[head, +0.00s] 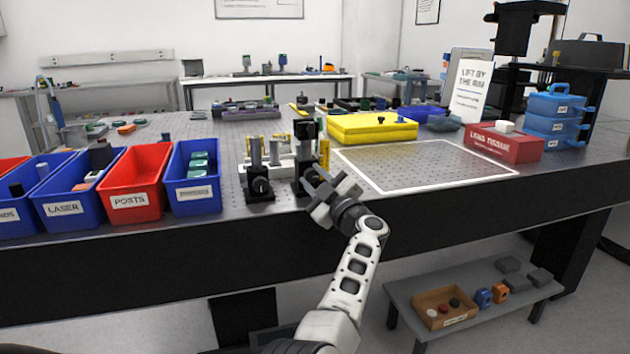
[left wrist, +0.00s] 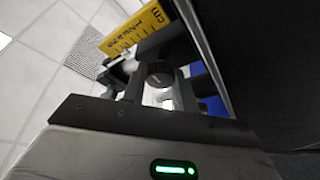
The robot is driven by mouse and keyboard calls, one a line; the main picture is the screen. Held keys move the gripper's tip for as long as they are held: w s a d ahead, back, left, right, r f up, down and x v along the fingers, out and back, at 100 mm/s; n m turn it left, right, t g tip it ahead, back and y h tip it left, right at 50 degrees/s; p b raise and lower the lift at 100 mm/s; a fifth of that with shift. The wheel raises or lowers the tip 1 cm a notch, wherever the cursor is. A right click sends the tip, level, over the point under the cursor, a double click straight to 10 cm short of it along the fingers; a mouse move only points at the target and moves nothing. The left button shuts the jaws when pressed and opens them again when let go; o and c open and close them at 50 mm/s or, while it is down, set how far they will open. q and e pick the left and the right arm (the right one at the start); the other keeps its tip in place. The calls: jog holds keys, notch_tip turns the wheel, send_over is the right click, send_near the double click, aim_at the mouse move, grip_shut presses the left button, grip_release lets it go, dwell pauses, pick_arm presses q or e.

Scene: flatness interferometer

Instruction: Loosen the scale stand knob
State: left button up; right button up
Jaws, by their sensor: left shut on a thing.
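The scale stand (head: 304,160) is a black upright on the bench near its front edge, with a yellow scale (head: 325,152) just right of it. In the left wrist view the yellow scale (left wrist: 137,28) shows large, with "cm" marked on it. A dark round knob (left wrist: 160,72) sits between the fingers of my left gripper (left wrist: 160,86). In the head view my left gripper (head: 314,188) is at the front of the stand, low down, shut on the knob. There the gripper hides the knob. My right gripper is out of view.
Another black-based stand (head: 259,186) with a front knob is close on the left. A blue bin (head: 194,195) and a red posts bin (head: 133,193) stand farther left. A yellow case (head: 372,127) lies behind right. The white-outlined bench area (head: 425,164) is clear.

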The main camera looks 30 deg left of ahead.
pick_arm(q)
jog(key=shift+f, duration=0.1)
jog(key=o, duration=1)
jog(key=shift+c, duration=0.2)
jog(key=shift+d, duration=0.1)
jog(key=shift+s+d, duration=0.1)
jog(key=shift+d, duration=0.1)
jog(key=p+v, duration=0.3)
jog(key=v, duration=0.8)
jog(key=shift+d, duration=0.2)
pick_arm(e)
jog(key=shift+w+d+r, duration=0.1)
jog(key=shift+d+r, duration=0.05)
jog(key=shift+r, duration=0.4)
pick_arm(q)
jog(key=shift+s, duration=0.1)
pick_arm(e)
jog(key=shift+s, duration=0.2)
